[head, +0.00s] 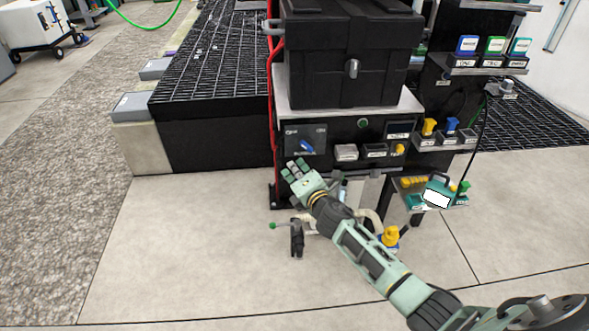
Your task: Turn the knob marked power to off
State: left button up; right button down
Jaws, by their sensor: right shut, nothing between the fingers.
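A dark control panel (318,140) is on the left of the station's front, below the black tote. A blue knob (307,146) sits on it, its handle tilted, upper left to lower right. White marks beside the knob are too small to read, so I cannot tell which says power or off. My right gripper (293,168) is shut and empty, just below and left of the knob, apart from it in the picture. My right arm comes in from the lower right. My left gripper is not in view.
The black tote (330,60) stands on the station top. Small labelled bins (428,128) and a lower shelf with a teal item (438,191) are on the right. A red hose (270,95) runs down the left side.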

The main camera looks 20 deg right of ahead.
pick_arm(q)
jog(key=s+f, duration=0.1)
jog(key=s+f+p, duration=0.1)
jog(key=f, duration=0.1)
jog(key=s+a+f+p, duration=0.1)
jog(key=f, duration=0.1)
pick_arm(e)
jog(key=s+a+r, duration=0.1)
jog(key=s, duration=0.8)
jog(key=shift+s+r, duration=0.3)
jog(key=shift+s, duration=0.05)
jog(key=shift+a, duration=0.1)
